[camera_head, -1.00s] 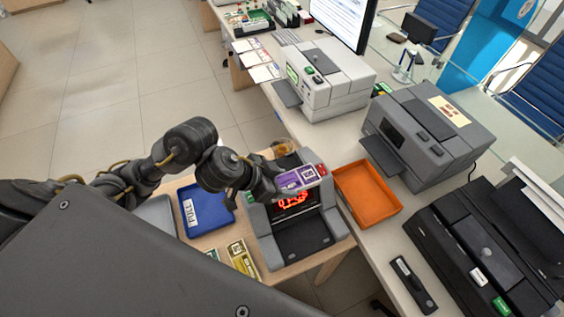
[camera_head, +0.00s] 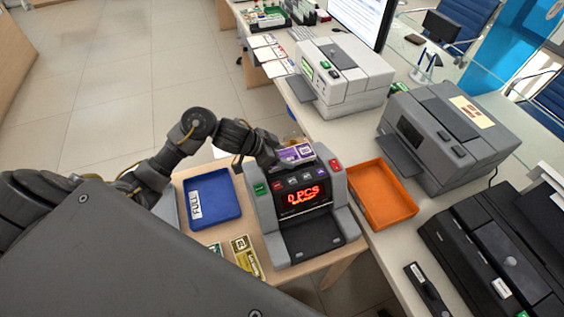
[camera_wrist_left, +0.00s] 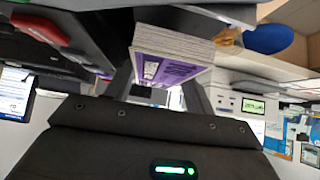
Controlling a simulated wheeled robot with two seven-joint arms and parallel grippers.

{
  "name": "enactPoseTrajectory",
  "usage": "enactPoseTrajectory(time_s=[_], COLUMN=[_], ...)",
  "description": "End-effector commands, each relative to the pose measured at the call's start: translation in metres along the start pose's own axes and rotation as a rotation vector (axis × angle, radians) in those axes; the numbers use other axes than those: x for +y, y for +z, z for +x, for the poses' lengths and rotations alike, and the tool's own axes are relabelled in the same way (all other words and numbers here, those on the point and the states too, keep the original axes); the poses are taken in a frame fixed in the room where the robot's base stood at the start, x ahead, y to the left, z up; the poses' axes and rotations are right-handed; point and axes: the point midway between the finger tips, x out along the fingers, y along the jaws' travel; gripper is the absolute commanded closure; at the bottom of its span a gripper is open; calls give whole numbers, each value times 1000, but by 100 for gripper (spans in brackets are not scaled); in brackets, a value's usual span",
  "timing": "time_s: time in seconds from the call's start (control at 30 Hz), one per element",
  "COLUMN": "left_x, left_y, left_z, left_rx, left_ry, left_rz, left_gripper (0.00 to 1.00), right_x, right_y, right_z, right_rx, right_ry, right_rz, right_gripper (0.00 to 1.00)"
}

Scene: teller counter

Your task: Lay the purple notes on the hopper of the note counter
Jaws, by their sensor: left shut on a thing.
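The purple notes (camera_head: 294,155) are a thick bundle with white edges, at the top rear of the note counter. The note counter (camera_head: 303,220) is grey with a red "0 PCS" display, and a row of buttons runs below the notes. My left gripper (camera_head: 272,155) is shut on the bundle from its left side. In the left wrist view the purple notes (camera_wrist_left: 172,62) stick out between the fingers. The hopper is largely hidden behind the notes and gripper; I cannot tell whether the notes touch it. My right gripper is not in view.
A blue tray marked FULL (camera_head: 213,199) lies left of the counter, with yellow note bundles (camera_head: 245,254) in front of it. An orange tray (camera_head: 383,195) is on the right. Grey machines (camera_head: 440,140) stand on the desk behind and right.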

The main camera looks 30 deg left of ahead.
Motion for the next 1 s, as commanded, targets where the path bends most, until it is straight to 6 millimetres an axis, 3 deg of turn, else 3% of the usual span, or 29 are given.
enactPoseTrajectory(time_s=[0.33, 0.77, 0.8, 0.93, 1.0], left_x=[-5, -5, -5, -5, -5], left_y=[24, 28, 28, 28, 28], left_z=[24, 29, 29, 29, 29], left_rx=[-1, 0, -1, -1, 0], left_ry=[0, -1, -1, -1, -1], left_rz=[-4, -1, -1, -1, -1], left_gripper=[74, 74, 43, 26, 24], right_x=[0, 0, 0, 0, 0], right_y=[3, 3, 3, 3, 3], right_z=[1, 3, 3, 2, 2], right_rx=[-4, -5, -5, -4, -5], right_ry=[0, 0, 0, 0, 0], right_rz=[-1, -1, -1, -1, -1], right_gripper=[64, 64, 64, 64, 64])
